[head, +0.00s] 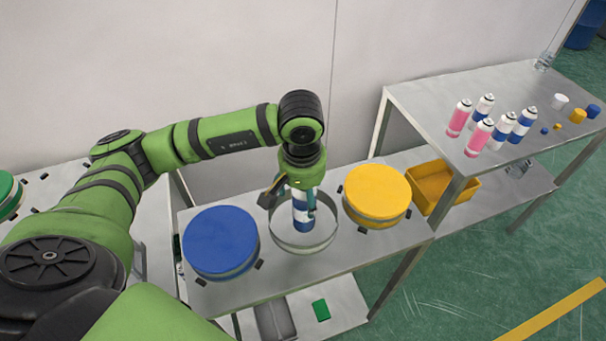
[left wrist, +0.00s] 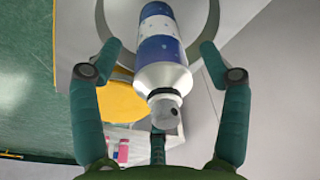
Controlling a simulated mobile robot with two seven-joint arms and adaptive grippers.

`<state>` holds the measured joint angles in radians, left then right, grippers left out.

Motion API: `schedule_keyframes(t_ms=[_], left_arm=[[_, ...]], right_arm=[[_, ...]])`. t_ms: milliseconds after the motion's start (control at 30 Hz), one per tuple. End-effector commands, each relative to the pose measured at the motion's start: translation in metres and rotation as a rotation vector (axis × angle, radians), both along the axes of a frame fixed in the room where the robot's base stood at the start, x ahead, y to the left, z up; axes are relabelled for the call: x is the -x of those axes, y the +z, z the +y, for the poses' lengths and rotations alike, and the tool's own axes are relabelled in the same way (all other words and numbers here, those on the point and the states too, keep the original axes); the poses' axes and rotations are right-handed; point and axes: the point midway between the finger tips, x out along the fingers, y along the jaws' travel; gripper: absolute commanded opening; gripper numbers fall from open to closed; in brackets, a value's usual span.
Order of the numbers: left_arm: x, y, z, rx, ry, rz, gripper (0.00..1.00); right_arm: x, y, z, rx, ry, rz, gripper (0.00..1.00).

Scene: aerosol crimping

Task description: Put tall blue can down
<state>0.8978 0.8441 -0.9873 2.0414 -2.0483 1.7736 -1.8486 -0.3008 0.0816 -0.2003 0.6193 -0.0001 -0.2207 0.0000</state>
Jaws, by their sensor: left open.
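The tall blue can (head: 301,218), blue and white, is upright inside the round metal-rimmed holder (head: 275,243) in the head view. Whether its base touches the holder floor is hard to tell. My left gripper (head: 292,204) is over the can from above, its fingers open on either side of it. In the left wrist view the can (left wrist: 161,50) lies between the spread fingers, with gaps visible, and its grey cap faces the camera. My right gripper is not in view.
A blue-lidded drum (head: 221,241) stands left of the holder and a yellow-lidded drum (head: 377,190) right of it. A yellow bin (head: 445,188) sits on a lower shelf. Several pink and blue cans stand on the right table (head: 430,100), with small caps beside them.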

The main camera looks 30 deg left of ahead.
Motion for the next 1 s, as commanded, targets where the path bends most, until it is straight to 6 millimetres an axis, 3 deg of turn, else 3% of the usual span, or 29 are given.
schedule_keyframes(t_ms=[200,433,1000], left_arm=[[0.004,0.047,-0.002,0.000,0.000,-0.009,0.77],[0.008,0.082,-0.003,0.001,0.001,-0.004,0.77],[0.009,0.091,-0.003,0.001,0.001,0.000,0.77]], right_arm=[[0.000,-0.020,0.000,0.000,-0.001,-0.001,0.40],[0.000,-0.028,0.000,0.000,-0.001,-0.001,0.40],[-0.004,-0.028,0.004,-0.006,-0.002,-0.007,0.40]])
